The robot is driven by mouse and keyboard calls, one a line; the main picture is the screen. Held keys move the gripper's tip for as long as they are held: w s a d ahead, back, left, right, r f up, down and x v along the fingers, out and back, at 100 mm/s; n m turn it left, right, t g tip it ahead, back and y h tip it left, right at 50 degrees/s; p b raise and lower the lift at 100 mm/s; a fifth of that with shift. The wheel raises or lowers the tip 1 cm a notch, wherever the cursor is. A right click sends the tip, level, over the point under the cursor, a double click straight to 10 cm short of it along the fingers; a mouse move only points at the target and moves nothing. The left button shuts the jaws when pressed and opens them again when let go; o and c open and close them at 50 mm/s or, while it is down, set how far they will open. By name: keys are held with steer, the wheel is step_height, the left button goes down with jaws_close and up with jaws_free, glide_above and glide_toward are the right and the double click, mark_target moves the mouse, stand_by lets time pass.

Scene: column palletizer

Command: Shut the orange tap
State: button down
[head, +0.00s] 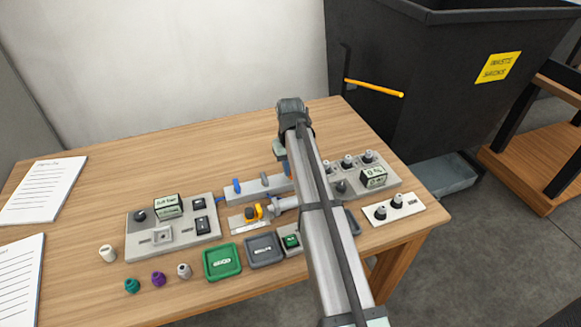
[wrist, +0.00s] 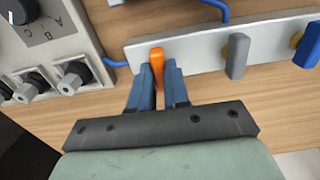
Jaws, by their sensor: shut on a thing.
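The orange tap (wrist: 157,60) stands at one end of a pale grey strip (wrist: 200,48) in the wrist view. Its handle points across the strip, much like the grey tap (wrist: 237,56) beside it. My gripper (wrist: 158,76) has its two blue fingers on either side of the orange handle and is shut on it. In the head view the strip (head: 251,190) shows a blue tap (head: 236,186) and the grey tap (head: 264,180).
A grey panel (wrist: 84,38) with a dial and black-knobbed sockets stands close beside the orange tap. Blue tubing (wrist: 216,8) runs behind the strip. Green (head: 222,262) and grey (head: 264,250) trays lie nearer the front.

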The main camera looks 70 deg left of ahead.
stand_by(0.4)
steer(key=c, duration=1.1)
jaws_free()
step_height(320, 180, up, 14)
steer(key=shift+f, duration=0.1)
